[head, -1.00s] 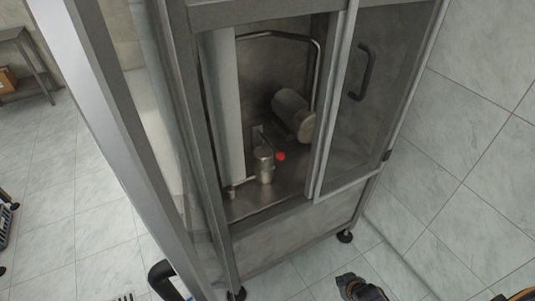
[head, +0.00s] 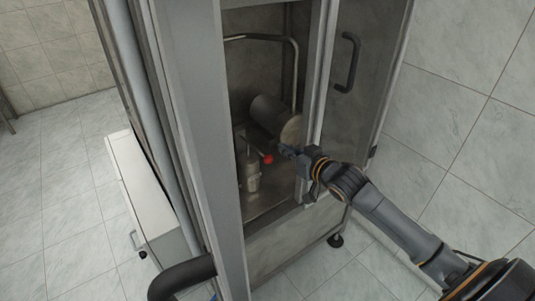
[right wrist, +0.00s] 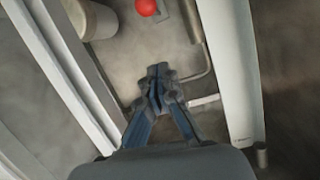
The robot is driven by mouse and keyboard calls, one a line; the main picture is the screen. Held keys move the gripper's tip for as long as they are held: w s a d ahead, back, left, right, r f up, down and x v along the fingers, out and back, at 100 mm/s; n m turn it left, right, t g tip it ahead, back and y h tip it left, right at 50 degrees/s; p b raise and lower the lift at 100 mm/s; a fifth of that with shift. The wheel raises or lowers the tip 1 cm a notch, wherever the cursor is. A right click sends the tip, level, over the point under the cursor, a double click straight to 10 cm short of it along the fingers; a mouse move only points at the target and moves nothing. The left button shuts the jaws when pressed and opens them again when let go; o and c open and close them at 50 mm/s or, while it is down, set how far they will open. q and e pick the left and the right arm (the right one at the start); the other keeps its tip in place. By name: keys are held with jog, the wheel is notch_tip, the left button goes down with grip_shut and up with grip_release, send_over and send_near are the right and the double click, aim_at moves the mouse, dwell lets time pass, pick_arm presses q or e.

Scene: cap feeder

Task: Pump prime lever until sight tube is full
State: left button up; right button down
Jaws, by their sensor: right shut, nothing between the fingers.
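The prime lever's red ball knob (head: 268,160) sits beside a metal pump body (head: 251,172) inside the cabinet; the knob also shows at the top edge of the right wrist view (right wrist: 147,7). My right gripper (head: 287,150) is at the cabinet opening, just right of the knob and apart from it. Its fingers are shut and empty in the right wrist view (right wrist: 158,72). I cannot read any fill level. My left gripper is not in view.
A motor-like cylinder (head: 272,115) and a bent pipe (head: 294,65) are behind the lever. The framed right door (head: 352,95) with a black handle (head: 346,62) is close to my right arm. A wide grey upright (head: 195,130) blocks the opening's left side.

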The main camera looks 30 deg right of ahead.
jog(key=p, duration=0.2)
send_over(271, 157)
jog(key=w, duration=0.3)
notch_tip(271, 157, down, 3)
jog(key=shift+s+a+f, duration=0.1)
jog(key=shift+s+f, duration=0.85)
jog(key=shift+s, duration=0.1)
jog(key=shift+s+f+p, duration=0.35)
jog(key=shift+s+f, duration=0.1)
jog(key=shift+f, duration=0.05)
jog(key=shift+f, duration=0.1)
